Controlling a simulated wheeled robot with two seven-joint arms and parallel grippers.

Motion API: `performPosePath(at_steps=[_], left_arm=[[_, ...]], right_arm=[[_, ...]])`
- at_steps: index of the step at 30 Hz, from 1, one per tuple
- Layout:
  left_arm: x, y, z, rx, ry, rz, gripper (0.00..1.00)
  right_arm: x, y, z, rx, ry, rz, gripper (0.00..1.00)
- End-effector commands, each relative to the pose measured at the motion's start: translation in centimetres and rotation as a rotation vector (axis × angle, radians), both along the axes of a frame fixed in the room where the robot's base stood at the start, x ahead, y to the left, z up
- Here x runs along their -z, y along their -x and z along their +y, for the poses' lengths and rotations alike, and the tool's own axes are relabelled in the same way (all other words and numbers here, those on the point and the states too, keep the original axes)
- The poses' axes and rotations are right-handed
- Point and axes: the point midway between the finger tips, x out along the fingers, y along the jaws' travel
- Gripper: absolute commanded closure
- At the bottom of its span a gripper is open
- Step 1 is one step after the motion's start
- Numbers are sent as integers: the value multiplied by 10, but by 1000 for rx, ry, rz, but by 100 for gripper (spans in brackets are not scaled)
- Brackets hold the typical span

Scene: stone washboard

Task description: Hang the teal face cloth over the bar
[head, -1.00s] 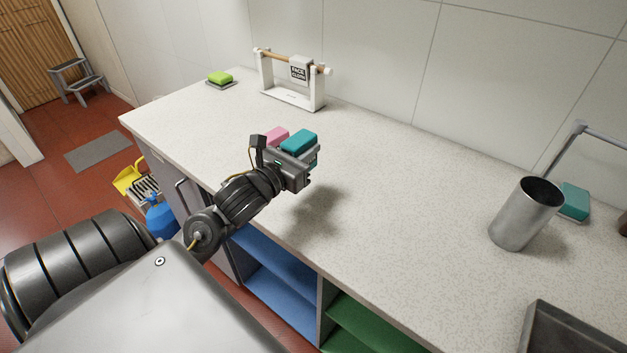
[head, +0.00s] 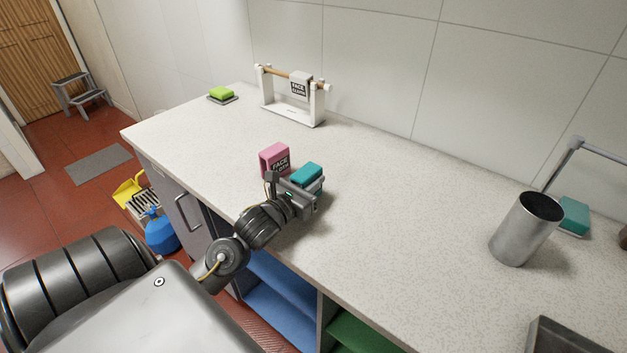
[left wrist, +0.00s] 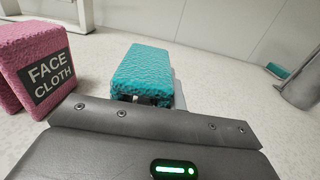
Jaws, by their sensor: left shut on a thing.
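The teal face cloth (head: 306,174) is a folded, inverted-U block in the jaws of my left gripper (head: 309,199). In the left wrist view the teal cloth (left wrist: 145,70) sits just beyond the gripper body; its lower part is hidden. My left gripper is shut on it over the front part of the counter. The wooden bar (head: 275,74) spans a white stand (head: 290,111) at the back of the counter, well beyond the gripper. A whitish cloth labelled FACE CLOTH (head: 299,84) hangs over the bar toward its right end. My right gripper is not in view.
A pink face cloth (head: 272,157) stands just left of the teal one. A metal cup (head: 526,229) and another teal block (head: 573,214) are at right. The counter between the gripper and the stand is clear.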

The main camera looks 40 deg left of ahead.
Motion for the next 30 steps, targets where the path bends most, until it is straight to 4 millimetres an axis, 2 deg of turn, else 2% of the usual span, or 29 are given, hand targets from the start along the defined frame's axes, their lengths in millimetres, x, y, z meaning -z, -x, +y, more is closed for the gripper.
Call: performPosePath(at_steps=[5, 6, 11, 22, 26, 30], left_arm=[[3, 0, 0, 0, 0, 0, 100], [4, 0, 0, 0, 0, 0, 90], [3, 0, 0, 0, 0, 0, 70], [-1, 2, 0, 0, -1, 1, 70], [3, 22, -1, 1, -1, 2, 70], [4, 53, -1, 1, -2, 4, 70]], right_arm=[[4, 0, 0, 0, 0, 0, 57], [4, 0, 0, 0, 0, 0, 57], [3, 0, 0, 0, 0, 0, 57], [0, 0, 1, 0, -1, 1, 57], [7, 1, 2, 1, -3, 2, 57], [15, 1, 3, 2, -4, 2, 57]])
